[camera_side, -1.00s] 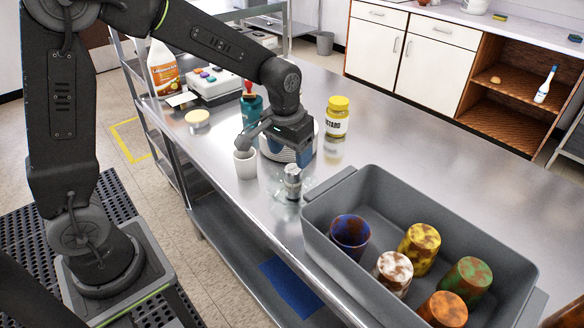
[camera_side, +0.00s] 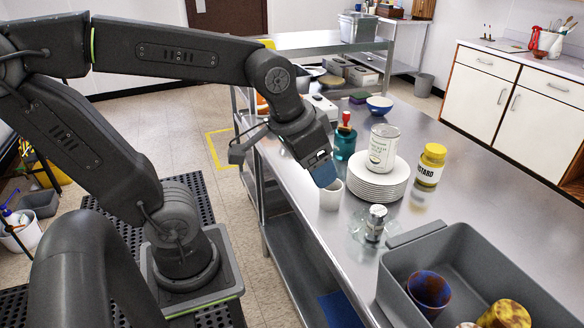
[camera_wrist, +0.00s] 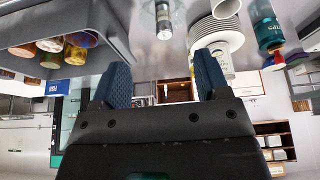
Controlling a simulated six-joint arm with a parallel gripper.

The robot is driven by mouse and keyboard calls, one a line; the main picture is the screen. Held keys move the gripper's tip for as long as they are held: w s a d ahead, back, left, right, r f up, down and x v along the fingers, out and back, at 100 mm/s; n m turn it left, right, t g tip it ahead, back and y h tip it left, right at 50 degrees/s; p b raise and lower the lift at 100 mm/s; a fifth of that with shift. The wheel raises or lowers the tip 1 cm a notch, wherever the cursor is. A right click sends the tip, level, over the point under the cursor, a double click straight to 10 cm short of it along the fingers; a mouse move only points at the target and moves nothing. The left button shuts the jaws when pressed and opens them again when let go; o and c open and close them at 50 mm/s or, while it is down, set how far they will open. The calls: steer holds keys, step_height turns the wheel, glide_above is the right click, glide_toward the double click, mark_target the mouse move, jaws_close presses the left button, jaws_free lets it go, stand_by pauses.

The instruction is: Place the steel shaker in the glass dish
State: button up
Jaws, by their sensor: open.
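The steel shaker (camera_side: 376,223) stands upright on the steel counter's near side, within the outline of the clear glass dish (camera_side: 358,228). The dish is faint and partly hidden by the shaker. The wrist view also shows the shaker (camera_wrist: 163,20) at the top, beyond my fingers. My gripper (camera_side: 322,172) is raised, above and beside the white cup (camera_side: 331,196), to the left of the shaker and apart from it. In the wrist view its two blue fingers (camera_wrist: 163,80) are spread, with nothing between them.
A stack of white plates (camera_side: 378,183) bears a tall can (camera_side: 382,148) behind the shaker. A mustard jar (camera_side: 430,165) and a teal bottle (camera_side: 345,140) stand nearby. A grey bin (camera_side: 470,245) with several coloured cups is at the right front. The counter beyond the mustard is clear.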

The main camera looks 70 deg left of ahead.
steer(key=shift+t, duration=0.5)
steer(key=s, duration=0.4)
steer(key=shift+f, duration=0.15)
